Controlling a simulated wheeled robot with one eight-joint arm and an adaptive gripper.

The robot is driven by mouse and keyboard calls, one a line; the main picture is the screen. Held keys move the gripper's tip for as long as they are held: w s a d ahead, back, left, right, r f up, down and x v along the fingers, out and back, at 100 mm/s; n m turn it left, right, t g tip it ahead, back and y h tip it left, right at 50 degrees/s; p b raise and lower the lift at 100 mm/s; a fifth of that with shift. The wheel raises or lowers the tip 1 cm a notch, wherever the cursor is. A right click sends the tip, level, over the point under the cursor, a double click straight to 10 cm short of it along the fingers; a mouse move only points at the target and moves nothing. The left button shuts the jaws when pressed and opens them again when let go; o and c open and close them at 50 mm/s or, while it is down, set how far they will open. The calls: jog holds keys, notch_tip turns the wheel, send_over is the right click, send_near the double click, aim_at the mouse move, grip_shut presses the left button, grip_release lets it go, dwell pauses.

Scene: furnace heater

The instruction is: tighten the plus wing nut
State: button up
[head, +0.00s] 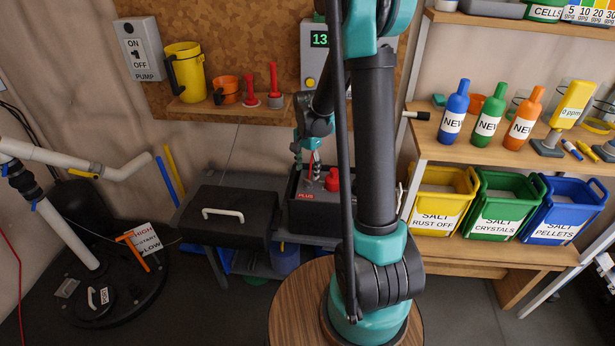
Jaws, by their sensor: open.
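A black box that looks like a battery (313,222) stands behind my arm, with a red PLUS label (305,196) on its front left. A red knob-like piece (333,181) sits on its top at the right. My gripper (306,168) is small in view, pointing down over the left part of the box top, just above the PLUS side. Its fingers are open. The plus wing nut is too small and too close to the fingers to make out. I cannot tell whether the fingers touch anything.
My arm column blocks the box's right side. A black case with a light handle (222,213) stands left of the box. Right are shelves with bottles (488,114) and salt bins (504,200). A wall shelf (222,111) with a yellow jug (187,72) is above left.

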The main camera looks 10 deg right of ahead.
aim_at(308, 180)
notch_tip(308, 180, up, 8)
jog(key=shift+f, duration=0.25)
jog(key=shift+s, duration=0.1)
